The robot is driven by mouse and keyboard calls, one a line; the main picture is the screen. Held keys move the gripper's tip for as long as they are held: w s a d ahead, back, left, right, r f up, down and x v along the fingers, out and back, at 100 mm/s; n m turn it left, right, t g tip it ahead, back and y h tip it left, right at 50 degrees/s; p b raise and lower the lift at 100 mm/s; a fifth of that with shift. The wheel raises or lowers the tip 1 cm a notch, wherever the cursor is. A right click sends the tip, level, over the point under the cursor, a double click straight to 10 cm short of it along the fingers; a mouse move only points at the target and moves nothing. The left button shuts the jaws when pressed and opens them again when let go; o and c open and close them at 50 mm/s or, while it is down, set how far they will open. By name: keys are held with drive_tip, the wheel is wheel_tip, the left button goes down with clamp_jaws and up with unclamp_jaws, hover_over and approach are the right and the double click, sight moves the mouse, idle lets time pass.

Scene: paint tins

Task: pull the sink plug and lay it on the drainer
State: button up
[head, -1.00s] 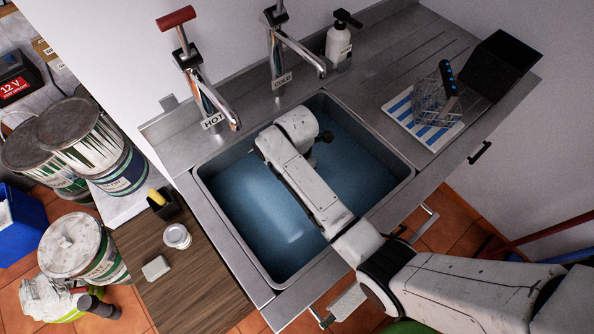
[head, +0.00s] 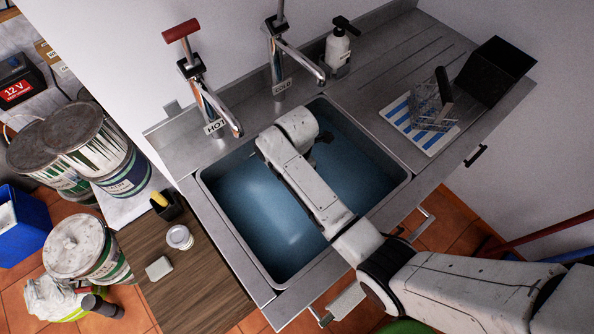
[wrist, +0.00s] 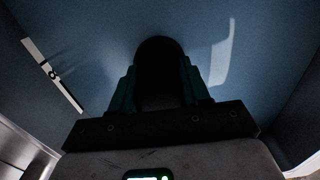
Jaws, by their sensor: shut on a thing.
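The steel sink (head: 232,248) holds blue water. My arm reaches over it, and my gripper is down in the sink, mostly hidden by my own wrist in the head view. In the wrist view my gripper (wrist: 160,90) has its dark green fingers closed on a dark, rounded thing, the sink plug (wrist: 160,65). It is too dark to make out its detail or how far it is from the sink floor. The drainer (head: 385,75) is the grooved steel surface to the right of the sink.
On the drainer stand a black box (head: 497,70), a wire basket (head: 428,104) with a dark-handled tool, and a blue-striped cloth (head: 437,140). A soap bottle (head: 338,48) and two taps line the back. The drainer's grooved middle is clear.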

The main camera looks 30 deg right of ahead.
drive_tip(key=shift+r, duration=2)
drive_tip(key=m, duration=0.1)
drive_tip(key=m+b, duration=0.1)
drive_tip(key=a+f+m, duration=0.1)
drive_tip(key=shift+s+f+m, duration=0.1)
drive_tip(key=shift+s+m, duration=0.2)
drive_tip(key=shift+s, duration=0.05)
drive_tip(key=m, duration=0.2)
drive_tip(key=s+a+f+m+b, duration=0.1)
drive_tip(key=m, duration=0.1)
drive_tip(key=m+b, duration=0.1)
drive_tip(key=m, duration=0.1)
drive_tip(key=shift+s+a+f, duration=0.15)
drive_tip(key=shift+f, duration=0.05)
drive_tip(key=m, duration=0.3)
drive_tip(key=s+a+f+m+b, duration=0.1)
drive_tip(key=m, duration=0.2)
drive_tip(key=m+b, duration=0.1)
drive_tip(key=m, duration=0.2)
drive_tip(key=shift+s+a+f, duration=0.15)
drive_tip(key=shift+s+a, duration=0.2)
drive_tip(key=shift+s, duration=0.05)
